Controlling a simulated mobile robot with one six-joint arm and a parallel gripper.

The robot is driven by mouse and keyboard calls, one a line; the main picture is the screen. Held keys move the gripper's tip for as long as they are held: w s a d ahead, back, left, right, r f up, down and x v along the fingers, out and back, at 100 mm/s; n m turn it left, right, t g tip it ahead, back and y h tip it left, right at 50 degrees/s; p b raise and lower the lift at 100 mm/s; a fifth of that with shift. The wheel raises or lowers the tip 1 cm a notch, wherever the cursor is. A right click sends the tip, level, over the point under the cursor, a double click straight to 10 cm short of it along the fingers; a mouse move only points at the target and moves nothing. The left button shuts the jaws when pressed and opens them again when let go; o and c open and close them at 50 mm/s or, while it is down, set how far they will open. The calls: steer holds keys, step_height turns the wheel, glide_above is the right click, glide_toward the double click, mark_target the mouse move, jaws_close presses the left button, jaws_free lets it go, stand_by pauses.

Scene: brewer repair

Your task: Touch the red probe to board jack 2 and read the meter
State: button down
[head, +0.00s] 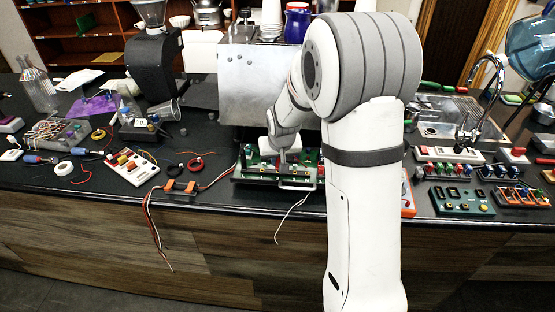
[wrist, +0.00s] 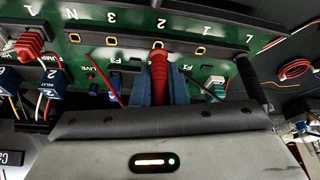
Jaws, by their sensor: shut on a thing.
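My gripper (wrist: 158,88) has blue fingers shut on the red probe (wrist: 158,62). The probe points up toward the green board (wrist: 135,32), its tip at or just by the yellow-rimmed jack (wrist: 160,45) under the printed 2. I cannot tell whether metal touches metal. Other yellow-rimmed jacks stand on both sides, by the printed 3 (wrist: 112,18) and 1. In the head view the green board (head: 250,166) lies at the counter's front, with my gripper over it. An orange-edged device (head: 408,196), perhaps the meter, is mostly hidden behind my arm; no reading shows.
A red plug (wrist: 30,45) and blue relays (wrist: 52,78) crowd the board's left in the wrist view. A metal brewer housing (head: 243,82) stands behind the board. Loose wires (head: 155,225) hang over the counter's front edge. Switch blocks (head: 462,202) fill the right.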

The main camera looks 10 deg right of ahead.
steer(key=shift+f+b, duration=0.65)
steer(key=shift+b, duration=0.45)
stand_by(1.6)
stand_by(2.2)
steer(key=shift+r+p, duration=1.4)
steer(key=shift+r, duration=1.15)
